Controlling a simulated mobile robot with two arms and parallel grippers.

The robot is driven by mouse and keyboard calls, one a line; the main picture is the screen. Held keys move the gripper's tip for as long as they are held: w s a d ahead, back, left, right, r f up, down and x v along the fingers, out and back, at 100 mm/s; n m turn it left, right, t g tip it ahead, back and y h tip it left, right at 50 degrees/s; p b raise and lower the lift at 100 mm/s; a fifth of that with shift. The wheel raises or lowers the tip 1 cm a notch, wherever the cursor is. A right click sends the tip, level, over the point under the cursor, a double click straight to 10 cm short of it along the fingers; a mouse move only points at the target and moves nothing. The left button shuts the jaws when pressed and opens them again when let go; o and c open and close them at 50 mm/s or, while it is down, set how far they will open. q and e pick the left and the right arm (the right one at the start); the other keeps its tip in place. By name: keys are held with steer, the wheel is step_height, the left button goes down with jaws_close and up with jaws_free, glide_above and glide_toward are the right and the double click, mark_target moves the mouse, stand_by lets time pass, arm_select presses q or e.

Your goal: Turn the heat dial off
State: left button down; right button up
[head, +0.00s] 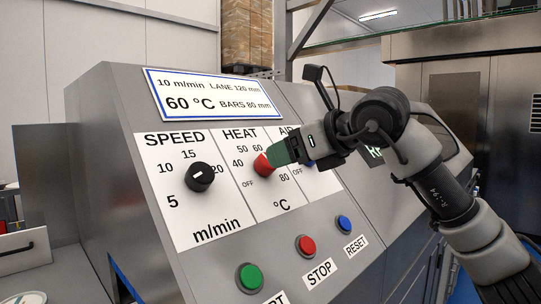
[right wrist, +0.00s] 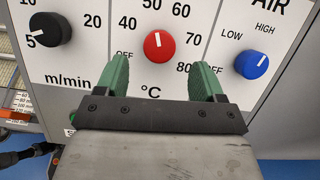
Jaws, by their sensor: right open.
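The red heat dial (head: 263,164) is on the sloped control panel, under the HEAT label. In the right wrist view the heat dial (right wrist: 159,46) shows a white pointer line aimed up, toward the 50 and 60 marks. An OFF mark (right wrist: 125,56) is at its lower left and 80 at its lower right. My right gripper (head: 278,153) is at the dial, its green fingers partly covering it in the head view. In the right wrist view the right gripper (right wrist: 161,68) is open, with one finger on each side below the dial; contact cannot be told. My left gripper is not in view.
The black speed dial (head: 200,176) is left of the heat dial; the blue air dial (right wrist: 251,65) is close to its right. Green (head: 250,278), red (head: 306,245) and blue (head: 344,223) buttons are below. A sign (head: 213,93) above reads 60 °C.

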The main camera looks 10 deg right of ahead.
mark_target(265, 165)
steer(key=x, duration=0.4)
steer(key=shift+w+a+p, duration=0.1)
steer(key=shift+a+p, duration=0.05)
steer(key=shift+p, duration=0.2)
steer(key=shift+w+a+f, duration=0.2)
steer(key=shift+w, duration=0.15)
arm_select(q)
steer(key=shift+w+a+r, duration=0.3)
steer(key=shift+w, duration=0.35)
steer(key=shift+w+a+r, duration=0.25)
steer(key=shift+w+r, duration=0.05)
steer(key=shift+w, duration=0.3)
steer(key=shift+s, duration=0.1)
arm_select(e)
steer(key=c, duration=0.5)
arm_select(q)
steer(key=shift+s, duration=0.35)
arm_select(e)
steer(key=c, duration=0.4)
